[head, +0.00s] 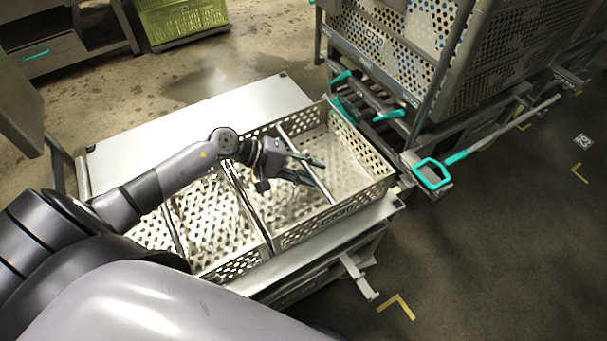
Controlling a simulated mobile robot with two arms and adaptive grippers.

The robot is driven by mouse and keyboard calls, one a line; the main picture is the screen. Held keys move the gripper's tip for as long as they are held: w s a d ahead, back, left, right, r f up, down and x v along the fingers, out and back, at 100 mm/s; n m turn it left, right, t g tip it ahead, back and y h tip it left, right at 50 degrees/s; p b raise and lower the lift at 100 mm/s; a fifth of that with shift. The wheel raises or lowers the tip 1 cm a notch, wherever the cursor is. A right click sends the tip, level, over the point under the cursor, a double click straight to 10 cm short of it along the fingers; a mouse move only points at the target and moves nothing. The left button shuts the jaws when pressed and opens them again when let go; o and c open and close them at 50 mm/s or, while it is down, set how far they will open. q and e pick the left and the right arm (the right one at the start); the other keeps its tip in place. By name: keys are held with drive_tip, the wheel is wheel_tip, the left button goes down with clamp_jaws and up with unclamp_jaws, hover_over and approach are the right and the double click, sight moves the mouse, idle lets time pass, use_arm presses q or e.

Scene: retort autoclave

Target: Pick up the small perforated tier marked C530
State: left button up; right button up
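A small perforated metal tier (375,188) sits at the right end of a pale metal table. It is an open box with holes in its walls and a thin bar (328,194) across its top. Dark lettering on its near wall is too small to read surely. My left gripper (318,173) reaches in from the left over this tier. Its dark fingers are apart, with the bar seeming to pass between their tips; whether they touch it I cannot tell. The gripper and wrist hide part of the bar and the tier's far wall. My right gripper is not in view.
Another perforated tier (205,270) stands directly left of it, partly under my arm. The table (265,92) has bare room behind them. A large perforated crate (385,50) on a rack with teal handles (432,174) stands close at the right. A green crate (182,22) is behind.

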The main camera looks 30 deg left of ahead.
use_arm(q)
clamp_jaws()
idle(0.8)
drive_tip(key=shift+w+r, duration=0.1)
drive_tip(key=shift+r, duration=0.1)
